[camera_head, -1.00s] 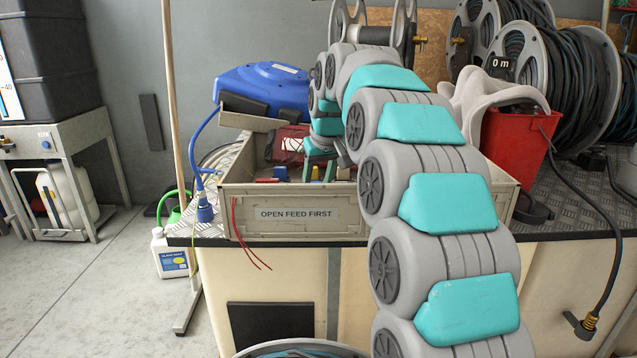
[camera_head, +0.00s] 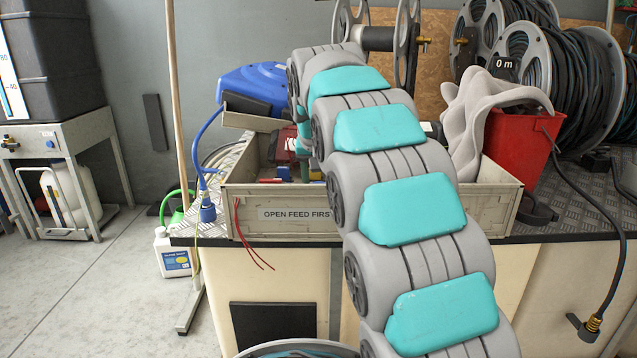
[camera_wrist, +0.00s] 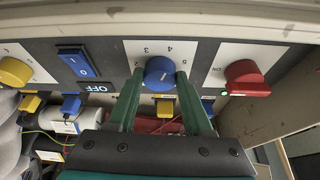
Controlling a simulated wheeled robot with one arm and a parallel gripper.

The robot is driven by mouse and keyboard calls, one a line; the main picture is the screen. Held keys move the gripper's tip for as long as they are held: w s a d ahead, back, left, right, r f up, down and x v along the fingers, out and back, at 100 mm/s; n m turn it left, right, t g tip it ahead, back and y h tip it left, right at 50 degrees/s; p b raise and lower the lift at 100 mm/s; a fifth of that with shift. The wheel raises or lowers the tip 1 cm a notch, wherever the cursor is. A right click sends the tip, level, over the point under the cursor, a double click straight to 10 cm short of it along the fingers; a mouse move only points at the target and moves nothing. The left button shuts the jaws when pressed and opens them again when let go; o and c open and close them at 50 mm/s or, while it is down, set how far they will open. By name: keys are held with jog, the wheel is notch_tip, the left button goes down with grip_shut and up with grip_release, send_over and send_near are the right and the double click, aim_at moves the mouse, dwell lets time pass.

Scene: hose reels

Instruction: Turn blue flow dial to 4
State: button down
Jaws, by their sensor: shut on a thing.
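The blue flow dial (camera_wrist: 160,73) is on a dark panel in the wrist view, in front of a white numbered scale (camera_wrist: 136,50). A 4 shows on the scale, but I cannot tell exactly which number the dial's pale mark points at. My gripper (camera_wrist: 158,82) has one green finger on each side of the dial and is shut on it. In the head view my arm hides my gripper and the dial, around the open beige crate (camera_head: 375,212) labelled OPEN FEED FIRST.
A yellow dial (camera_wrist: 14,72) and a blue rocker switch (camera_wrist: 78,64) sit left of the dial. A red knob (camera_wrist: 245,78) marked ON is close on its right. In the head view, a grey cloth (camera_head: 480,120) drapes by a red bucket (camera_head: 522,145).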

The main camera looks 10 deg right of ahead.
jog(key=shift+c, duration=1.5)
grip_release()
jog(key=shift+r, duration=0.1)
jog(key=v, duration=0.7)
jog(key=shift+s+r, duration=0.2)
jog(key=shift+r, duration=0.05)
jog(key=shift+a, duration=0.1)
